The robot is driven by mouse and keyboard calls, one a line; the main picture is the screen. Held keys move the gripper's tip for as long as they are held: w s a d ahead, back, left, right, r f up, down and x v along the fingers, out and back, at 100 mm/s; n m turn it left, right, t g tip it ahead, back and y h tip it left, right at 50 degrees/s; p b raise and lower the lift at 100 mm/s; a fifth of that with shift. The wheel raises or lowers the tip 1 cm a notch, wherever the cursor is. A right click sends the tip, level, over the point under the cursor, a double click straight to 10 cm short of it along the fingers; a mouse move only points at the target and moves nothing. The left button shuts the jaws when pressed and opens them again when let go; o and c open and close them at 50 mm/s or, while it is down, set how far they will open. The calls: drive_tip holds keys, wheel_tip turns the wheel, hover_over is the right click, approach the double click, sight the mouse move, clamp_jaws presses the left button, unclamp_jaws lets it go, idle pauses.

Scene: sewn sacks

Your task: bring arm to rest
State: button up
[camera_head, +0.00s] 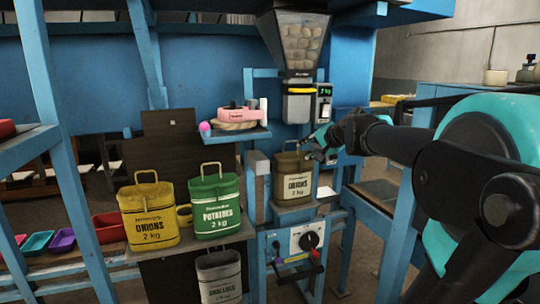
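My arm reaches in from the right of the head view, and my gripper (322,143) is at its end, beside the upper right of an olive sack (293,186) labelled onions. That sack stands upright on a small platform under the hopper (297,45). The gripper's fingers are dark and small against the sack's top, so I cannot tell whether they are open or touching the sack or its handle.
A yellow onions sack (149,213) and a green potatoes sack (214,206) stand on a shelf to the left. A grey shallots sack (219,277) sits lower. A blue post (60,150) is at the left. A small shelf (238,135) holds a pink item.

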drive_tip(key=s+d+f+n+g+h, duration=0.2)
drive_tip(key=s+f+n+g, duration=0.1)
drive_tip(key=s+f, duration=1.1)
drive_tip(key=s+d+f+n+g+h, duration=0.2)
drive_tip(key=s+f+n, duration=0.3)
drive_tip(key=s+f, duration=0.9)
wheel_tip(320, 180, down, 7)
drive_tip(key=shift+s+d+r+g+h, duration=0.2)
drive_tip(key=shift+d+g+h, duration=0.15)
drive_tip(key=shift+g+h, duration=0.35)
